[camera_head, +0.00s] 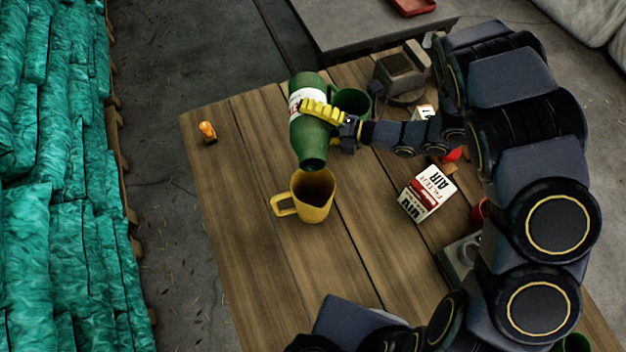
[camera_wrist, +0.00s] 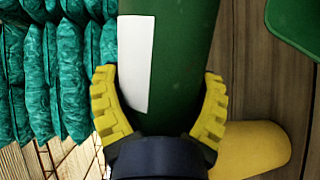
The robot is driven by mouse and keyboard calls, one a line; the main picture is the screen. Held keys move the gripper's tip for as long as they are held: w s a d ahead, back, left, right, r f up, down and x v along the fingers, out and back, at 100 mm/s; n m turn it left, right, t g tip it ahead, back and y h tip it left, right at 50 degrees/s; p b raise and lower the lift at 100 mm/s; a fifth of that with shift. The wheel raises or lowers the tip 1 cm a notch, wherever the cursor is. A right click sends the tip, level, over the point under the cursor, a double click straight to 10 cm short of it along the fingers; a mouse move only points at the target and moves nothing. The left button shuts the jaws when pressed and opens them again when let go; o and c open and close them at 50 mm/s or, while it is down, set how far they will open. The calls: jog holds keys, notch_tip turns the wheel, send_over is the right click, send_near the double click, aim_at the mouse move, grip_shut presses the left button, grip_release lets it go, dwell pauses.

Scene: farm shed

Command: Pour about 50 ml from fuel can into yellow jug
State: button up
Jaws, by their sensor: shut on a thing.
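The fuel can (camera_head: 308,142) is a green bottle-shaped container with a white label, seen in the head view. My gripper (camera_head: 323,112) has its yellow fingers shut around the can's body. The can is tilted with its neck pointing down, and its mouth is just above the far rim of the yellow jug (camera_head: 316,207). The jug stands upright on the table with its handle to the left. In the wrist view the green can (camera_wrist: 190,50) fills the space between the fingers (camera_wrist: 158,78), and part of the yellow jug (camera_wrist: 258,148) shows at lower right. No liquid stream is visible.
On the wooden table (camera_head: 240,200), a green mug (camera_head: 352,102) stands just behind the can. A red-and-white box (camera_head: 428,190) is to the right, and a grey machine (camera_head: 400,72) is at the back. A small orange-topped item (camera_head: 208,131) sits at far left. The table left of the jug is clear.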

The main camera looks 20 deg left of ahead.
dwell(0.3)
jog(key=shift+w+r+n, duration=0.1)
jog(key=shift+w+n, duration=0.05)
jog(key=shift+n, duration=0.15)
dwell(0.3)
jog(key=shift+r, duration=0.15)
dwell(1.6)
jog(key=shift+f, duration=0.2)
jog(key=shift+w+a+m, duration=0.1)
jog(key=shift+w+m, duration=0.1)
jog(key=shift+m, duration=0.4)
jog(key=shift+w+a+f+m+g+h, duration=0.15)
jog(key=shift+w+f+m+g+h, duration=0.3)
jog(key=shift+f+m+h, duration=0.3)
jog(key=shift+m, duration=0.25)
dwell(0.7)
